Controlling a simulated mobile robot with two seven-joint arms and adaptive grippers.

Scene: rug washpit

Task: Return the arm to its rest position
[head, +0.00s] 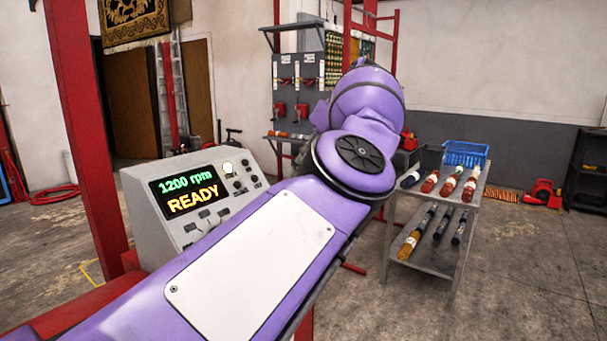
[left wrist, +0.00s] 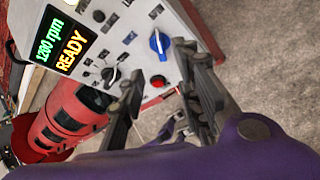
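My left arm, purple with a white panel (head: 250,262), reaches from the lower left up to the middle of the head view. It hides its own gripper there. In the left wrist view my left gripper (left wrist: 165,74) has its two dark fingers apart with nothing held between them. Beyond the fingers is the front of a grey control box (head: 150,235), with a blue knob (left wrist: 160,42) and a red button (left wrist: 158,81). The box's display (head: 190,190) reads "1200 rpm READY".
A red post (head: 85,130) stands left of the control box. A tool board (head: 300,80) is behind. Open concrete floor lies at the lower right.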

